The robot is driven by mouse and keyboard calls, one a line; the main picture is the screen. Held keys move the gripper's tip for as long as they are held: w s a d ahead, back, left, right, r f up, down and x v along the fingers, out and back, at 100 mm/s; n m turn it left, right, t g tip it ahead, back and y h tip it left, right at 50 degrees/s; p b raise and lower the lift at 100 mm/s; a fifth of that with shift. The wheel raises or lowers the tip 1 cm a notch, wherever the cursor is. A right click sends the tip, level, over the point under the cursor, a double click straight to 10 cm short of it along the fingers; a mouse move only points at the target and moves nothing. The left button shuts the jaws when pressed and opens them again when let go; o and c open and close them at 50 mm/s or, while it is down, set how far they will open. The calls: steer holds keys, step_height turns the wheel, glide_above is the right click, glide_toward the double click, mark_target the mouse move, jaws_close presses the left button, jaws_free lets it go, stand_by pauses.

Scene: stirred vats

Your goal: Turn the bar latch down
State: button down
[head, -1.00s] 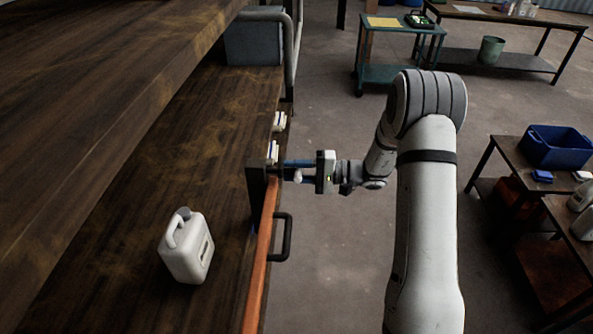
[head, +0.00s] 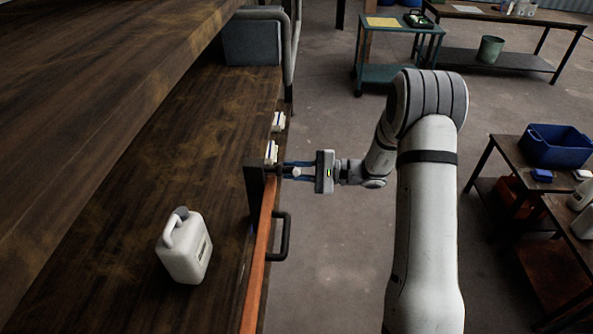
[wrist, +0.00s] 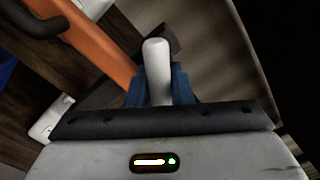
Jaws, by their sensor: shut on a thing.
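The bar latch's pale handle (wrist: 157,62) stands between the blue fingers of my gripper (wrist: 160,84) in the wrist view. Its dark bar (wrist: 172,42) shows behind the handle. In the head view, my gripper (head: 288,171) is at the far end of the orange door (head: 258,250), beside a dark upright bracket (head: 255,187), with the pale handle (head: 296,173) between the fingers. My gripper is shut on the handle. The fingers partly hide the latch, and the exact angle of the bar cannot be told.
A black pull handle (head: 284,237) sticks out from the orange door. A white jug (head: 186,250) stands on the dark wooden surface (head: 110,240) at left. Small white-and-blue items (head: 271,152) lie behind the bracket. The floor (head: 330,270) between the door and my arm is clear.

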steer(key=m+p, duration=0.1)
steer(key=m, duration=0.5)
steer(key=shift+a+r+p, duration=0.15)
steer(key=shift+p, duration=0.15)
steer(key=m+p, duration=0.1)
steer(key=m, duration=0.2)
steer(key=shift+m, duration=0.4)
steer(key=shift+s+m+p, duration=0.1)
steer(key=shift+m+p, duration=0.8)
steer(key=shift+m, duration=0.7)
steer(key=c, duration=2.2)
jaws_free()
steer(key=c, duration=2.2)
jaws_free()
steer(key=c, duration=1.3)
jaws_free()
steer(key=shift+o, duration=0.3)
steer(key=shift+a+f, duration=0.1)
steer(key=shift+f, duration=0.15)
